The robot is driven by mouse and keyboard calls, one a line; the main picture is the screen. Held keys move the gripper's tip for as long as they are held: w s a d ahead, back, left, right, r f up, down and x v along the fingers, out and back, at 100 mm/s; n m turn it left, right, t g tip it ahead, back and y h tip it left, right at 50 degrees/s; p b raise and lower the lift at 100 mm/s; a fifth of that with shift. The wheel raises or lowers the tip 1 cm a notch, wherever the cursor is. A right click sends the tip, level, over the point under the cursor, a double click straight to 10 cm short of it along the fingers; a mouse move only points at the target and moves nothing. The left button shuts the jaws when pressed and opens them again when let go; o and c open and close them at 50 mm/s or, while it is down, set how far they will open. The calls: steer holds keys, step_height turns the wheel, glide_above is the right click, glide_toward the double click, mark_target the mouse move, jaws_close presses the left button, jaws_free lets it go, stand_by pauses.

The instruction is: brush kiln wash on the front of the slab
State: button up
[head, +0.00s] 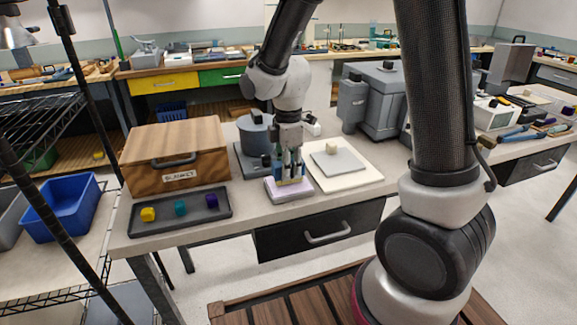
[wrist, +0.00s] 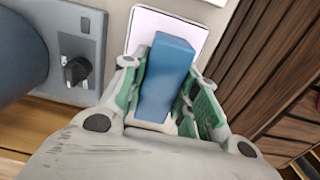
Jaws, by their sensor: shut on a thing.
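My gripper (head: 290,168) points down over the front edge of the bench, shut on a blue block-like brush (wrist: 168,75). The brush stands between my green finger pads, and its lower end is at a shallow pale tray with a lilac top (head: 290,191). The tray also shows beyond the brush in the wrist view (wrist: 195,22). I cannot tell whether the brush touches it. A grey square slab (head: 346,164) lies flat on a cream board (head: 368,179) to the right of my gripper.
A wooden box labelled BLANKET (head: 176,150) and a dark tray (head: 147,231) with yellow, teal and purple blocks stand left. A grey pot on a base with a knob (wrist: 80,70) is close behind my gripper. A grey kiln-like box (head: 380,95) stands behind the board.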

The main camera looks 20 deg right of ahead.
steer(key=shift+f, duration=0.55)
stand_by(1.1)
steer(key=shift+r, duration=0.1)
steer(key=shift+r, duration=3.45)
